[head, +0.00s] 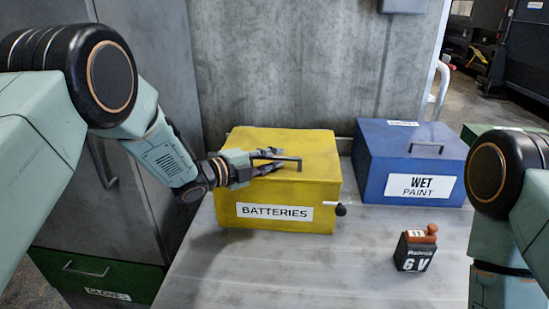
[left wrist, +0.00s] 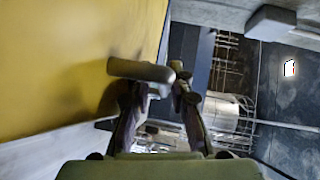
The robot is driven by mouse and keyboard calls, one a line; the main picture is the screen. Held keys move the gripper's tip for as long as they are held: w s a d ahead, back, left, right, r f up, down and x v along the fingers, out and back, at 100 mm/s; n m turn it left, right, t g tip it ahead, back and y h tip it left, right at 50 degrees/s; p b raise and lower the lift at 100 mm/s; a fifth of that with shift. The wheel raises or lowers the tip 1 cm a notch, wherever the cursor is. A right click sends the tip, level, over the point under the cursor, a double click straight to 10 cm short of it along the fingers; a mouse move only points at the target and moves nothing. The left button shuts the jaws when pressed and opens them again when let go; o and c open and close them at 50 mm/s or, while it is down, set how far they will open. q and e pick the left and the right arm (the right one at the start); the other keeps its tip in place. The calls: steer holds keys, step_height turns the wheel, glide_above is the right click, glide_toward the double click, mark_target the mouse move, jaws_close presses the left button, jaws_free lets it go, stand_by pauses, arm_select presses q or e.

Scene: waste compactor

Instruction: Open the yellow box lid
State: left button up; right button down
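The yellow box (head: 265,190), labelled BATTERIES, stands on the grey table with its lid (head: 310,143) closed. A dark bar handle (head: 287,159) is on the lid. My left gripper (head: 272,162) is just above the lid at the handle, with its fingers apart. In the left wrist view, the handle (left wrist: 138,70) crosses in front of the left finger of my left gripper (left wrist: 160,92), and the yellow lid (left wrist: 70,60) fills the left side. I cannot tell whether the fingers touch the handle. My right arm shows at the right edge of the head view; its gripper is out of view.
A blue box (head: 385,178) labelled WET PAINT stands to the right. A black 6 V battery (head: 413,254) is on the table (head: 300,270) in front of it. A small black-knobbed lever (head: 340,209) sticks out of the yellow box's right side. A concrete wall (head: 290,60) is behind.

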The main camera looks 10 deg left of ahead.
arm_select(q)
steer(key=shift+s+a+r, duration=0.15)
steer(key=shift+s+r, duration=0.25)
steer(key=shift+w+d+f, duration=0.3)
steer(key=shift+w+f, duration=0.05)
steer(key=shift+w, duration=0.15)
steer(key=c, duration=0.4)
steer(key=shift+s+a, duration=0.1)
steer(key=shift+s, duration=0.05)
jaws_close()
